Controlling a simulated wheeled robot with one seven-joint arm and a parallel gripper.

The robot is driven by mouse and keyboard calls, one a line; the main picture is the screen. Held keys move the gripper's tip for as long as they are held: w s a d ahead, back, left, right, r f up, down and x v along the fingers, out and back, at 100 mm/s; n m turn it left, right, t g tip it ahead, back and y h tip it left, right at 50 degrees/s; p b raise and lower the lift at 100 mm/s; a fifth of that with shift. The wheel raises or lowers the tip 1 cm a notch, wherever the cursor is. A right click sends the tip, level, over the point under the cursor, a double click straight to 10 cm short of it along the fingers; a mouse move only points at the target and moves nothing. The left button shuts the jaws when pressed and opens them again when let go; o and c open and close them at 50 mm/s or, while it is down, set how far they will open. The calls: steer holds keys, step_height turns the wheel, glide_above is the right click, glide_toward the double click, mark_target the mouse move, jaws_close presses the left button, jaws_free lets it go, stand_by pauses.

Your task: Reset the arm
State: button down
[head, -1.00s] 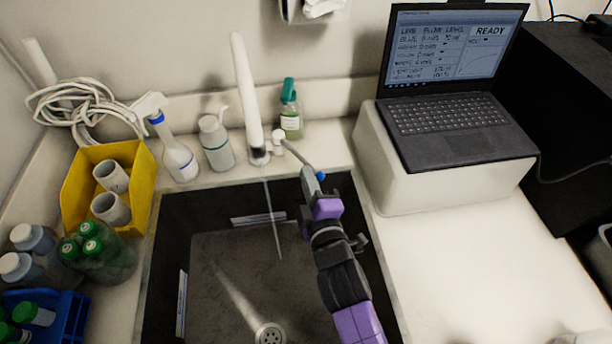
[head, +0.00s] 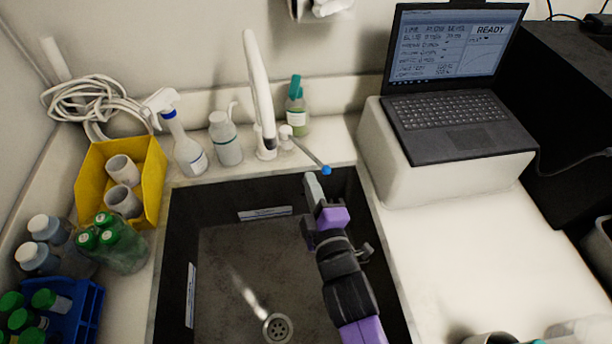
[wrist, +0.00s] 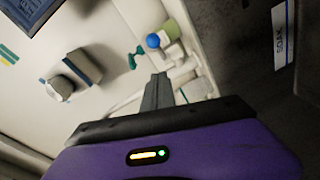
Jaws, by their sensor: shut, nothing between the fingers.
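My gripper (head: 312,184) is shut and empty, above the right rear part of the sink (head: 225,250). It also shows in the wrist view (wrist: 157,88), its fingers together. The white faucet (head: 258,90) stands behind the sink, and no water stream shows beneath its spout. Its thin lever (head: 308,152) points toward the front right and ends in a blue knob (head: 326,170). The knob is just right of my fingertips; in the wrist view the blue knob (wrist: 153,41) appears beyond them. I cannot tell whether they touch.
A laptop (head: 455,110) stands on a white block at right. A spray bottle (head: 185,145), a pump bottle (head: 226,140) and a green-capped bottle (head: 296,115) line the back ledge. A yellow bin (head: 148,180) and a blue rack (head: 75,315) stand left. The right counter (head: 450,260) is mostly clear.

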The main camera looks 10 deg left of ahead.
steer(key=v, duration=0.7)
steer(key=shift+w+d+b, duration=0.15)
steer(key=shift+d+b, duration=0.2)
steer(key=shift+r, duration=0.1)
steer(key=s+d+m+h, duration=0.2)
steer(key=s+d+m, duration=0.4)
steer(key=s, duration=0.4)
steer(key=s+d+m+h+b, duration=0.1)
steer(key=s+d+m+h, duration=0.1)
steer(key=s+d+m, duration=0.4)
steer(key=s+d+m+g+h+b, duration=0.1)
steer(key=s+d+m, duration=0.5)
steer(key=s, duration=0.9)
steer(key=shift+d+r+m+h, duration=0.3)
steer(key=shift+d+h, duration=0.3)
steer(key=shift+d, duration=0.55)
